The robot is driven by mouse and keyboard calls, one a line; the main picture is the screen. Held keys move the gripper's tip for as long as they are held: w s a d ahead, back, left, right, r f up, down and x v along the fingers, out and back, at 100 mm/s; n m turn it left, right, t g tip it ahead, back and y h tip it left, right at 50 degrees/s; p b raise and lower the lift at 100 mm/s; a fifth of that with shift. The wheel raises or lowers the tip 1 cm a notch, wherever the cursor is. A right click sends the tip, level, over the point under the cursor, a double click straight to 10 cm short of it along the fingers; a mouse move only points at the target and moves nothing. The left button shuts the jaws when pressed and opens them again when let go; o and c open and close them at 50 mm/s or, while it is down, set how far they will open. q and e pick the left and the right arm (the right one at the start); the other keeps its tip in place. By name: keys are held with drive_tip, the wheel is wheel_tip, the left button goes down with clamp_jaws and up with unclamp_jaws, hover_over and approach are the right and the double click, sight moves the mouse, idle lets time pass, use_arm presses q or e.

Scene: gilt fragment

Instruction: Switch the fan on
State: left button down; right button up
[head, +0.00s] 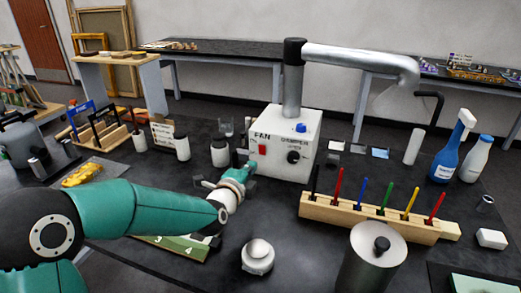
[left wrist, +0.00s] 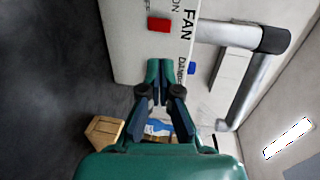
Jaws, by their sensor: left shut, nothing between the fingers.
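The white fan box (head: 285,165) stands near the middle of the dark table, marked FAN and DAMPER. Its red switch (head: 262,149) is on the front face under the word FAN. The red switch also shows near the top of the left wrist view (left wrist: 158,24). My left gripper (head: 248,168) is just in front of the box, low and left of its face. In the left wrist view its fingertips (left wrist: 159,63) are together and empty, apart from the red switch in the picture. I cannot tell whether they touch the box. My right gripper is not in view.
A black knob (head: 293,157) and a blue button (head: 301,127) are on the box. A silver duct (head: 350,58) rises from it. A wooden rack of coloured pens (head: 370,220) stands front right. White jars (head: 220,153) stand left. A metal cylinder (head: 370,268) is at the front.

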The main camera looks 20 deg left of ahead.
sight(264, 147)
use_arm(q)
drive_tip(key=w, duration=0.3)
drive_tip(key=w+p, duration=0.1)
drive_tip(key=w, duration=0.2)
drive_tip(key=w+p, duration=0.1)
drive_tip(key=w, duration=0.3)
drive_tip(key=shift+d+f, duration=0.15)
drive_tip(key=shift+f, duration=0.15)
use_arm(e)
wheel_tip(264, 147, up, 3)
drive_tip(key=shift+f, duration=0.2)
use_arm(q)
drive_tip(key=shift+r, duration=0.1)
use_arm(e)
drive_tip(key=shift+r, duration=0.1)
